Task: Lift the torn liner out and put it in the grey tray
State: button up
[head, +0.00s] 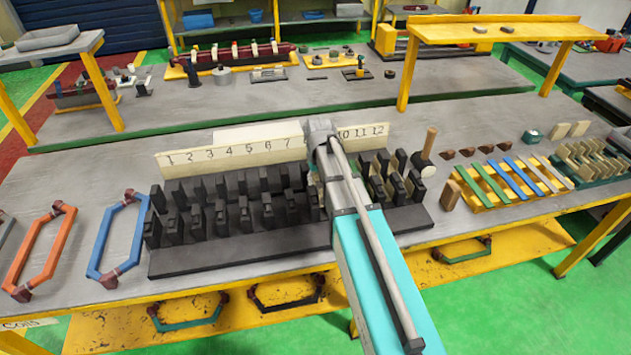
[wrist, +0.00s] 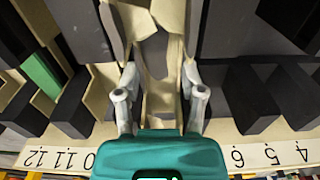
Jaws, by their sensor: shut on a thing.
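My gripper (wrist: 160,92) is down at the black stator block (head: 235,262), near the covered numbers between 7 and 10. In the wrist view its two fingers stand on either side of a cream liner (wrist: 158,112) with ragged, bent edges at its upper end. The gripper is shut on this liner, which is still between the dark teeth. My arm hides most of the gripper and liner in the head view. The grey tray (head: 47,38) stands on a small side table at the far upper left.
A cream number strip (head: 215,153) runs behind the slots. Dark teeth crowd both sides of my gripper. Orange (head: 40,250) and blue (head: 118,235) coils lie at the left. A mallet (head: 427,150) and coloured strips on a yellow rack (head: 490,197) are at the right.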

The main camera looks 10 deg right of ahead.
aim_at(319, 185)
jog(key=shift+r+p, duration=3.15)
jog(key=shift+r, duration=0.4)
jog(key=shift+f+b, duration=0.3)
